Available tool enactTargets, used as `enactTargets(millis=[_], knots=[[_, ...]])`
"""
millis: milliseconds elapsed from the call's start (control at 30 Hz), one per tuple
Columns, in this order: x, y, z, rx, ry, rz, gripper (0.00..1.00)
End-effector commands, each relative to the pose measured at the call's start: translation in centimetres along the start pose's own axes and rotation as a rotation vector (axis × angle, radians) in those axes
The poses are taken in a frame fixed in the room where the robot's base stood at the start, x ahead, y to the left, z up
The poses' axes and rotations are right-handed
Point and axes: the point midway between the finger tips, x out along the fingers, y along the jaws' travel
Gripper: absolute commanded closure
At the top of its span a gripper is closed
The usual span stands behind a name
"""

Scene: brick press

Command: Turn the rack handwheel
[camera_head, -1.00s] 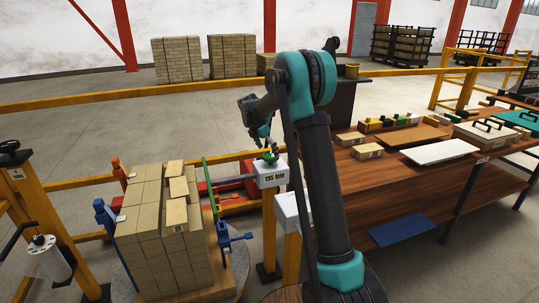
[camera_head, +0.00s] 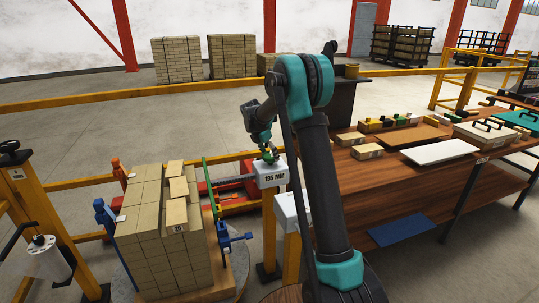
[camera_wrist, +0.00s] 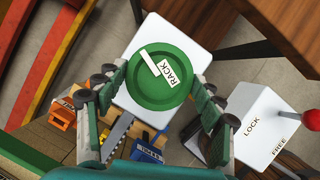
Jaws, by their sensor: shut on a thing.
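The rack handwheel (camera_wrist: 148,92) is a round green wheel with a white pointer mark and a RACK label. It sits on top of a white box marked 195 MM (camera_head: 271,178). In the wrist view my gripper (camera_wrist: 159,80) has one finger on each side of the wheel and is shut on its rim. In the head view my gripper (camera_head: 267,150) comes down on the wheel from above and partly hides it.
A white LOCK/FREE box (camera_wrist: 255,120) with a red-knobbed lever (camera_wrist: 312,118) stands close to the right finger. A brick stack (camera_head: 150,230) stands left of the wheel. A wooden table (camera_head: 430,190) with boxes is on the right.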

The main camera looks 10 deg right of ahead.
Motion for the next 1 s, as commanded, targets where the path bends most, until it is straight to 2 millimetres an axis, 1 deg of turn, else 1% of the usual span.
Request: enactTargets(millis=[233,433,667,1000], knots=[[0.0,0.04,0.0,0.026,0.0,-0.012,0.61],[0.03,0.13,0.01,0.115,-0.001,-0.049,0.61],[0.03,0.29,0.03,0.292,0.0,-0.121,0.61],[0.06,0.45,0.16,0.592,0.0,-0.246,0.61]])
